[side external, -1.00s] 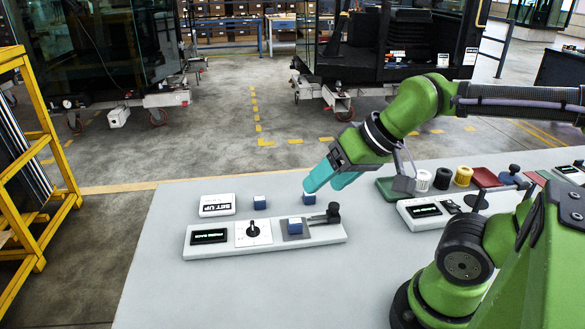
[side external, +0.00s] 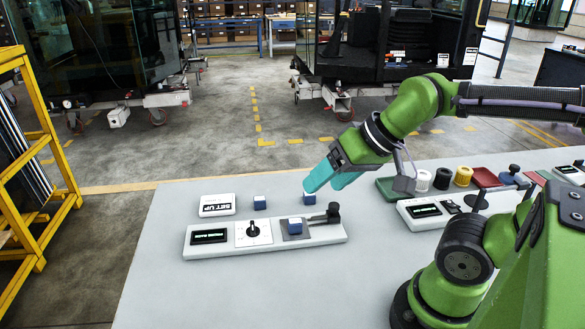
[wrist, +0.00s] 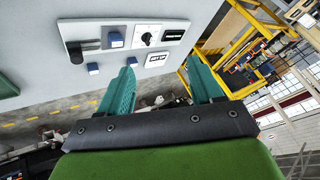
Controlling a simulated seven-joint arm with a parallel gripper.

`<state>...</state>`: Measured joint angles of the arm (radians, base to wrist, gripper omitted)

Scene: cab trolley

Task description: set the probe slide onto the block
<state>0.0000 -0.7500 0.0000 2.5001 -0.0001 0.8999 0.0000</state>
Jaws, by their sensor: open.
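A white panel (side external: 220,249) lies on the grey table, with a black display, a dial and a grey pad. A blue block with a light top (side external: 295,227) sits on the pad; it also shows in the wrist view (wrist: 115,40). The black probe slide (side external: 332,213) is at the panel's right end, its arm reaching toward the block; it also shows in the wrist view (wrist: 76,50). I cannot tell whether it touches the block. My gripper (side external: 322,184) has teal fingers, open and empty, above and behind the slide in the side view. Its fingers also show in the wrist view (wrist: 160,62).
Two more blue blocks (side external: 260,203) (side external: 309,199) stand behind the panel, one close by my fingertips. A white SET UP sign (side external: 217,205) lies at the left. A second panel (side external: 425,212), spools (side external: 443,179) and trays (side external: 394,188) are at the right. The table's front is clear.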

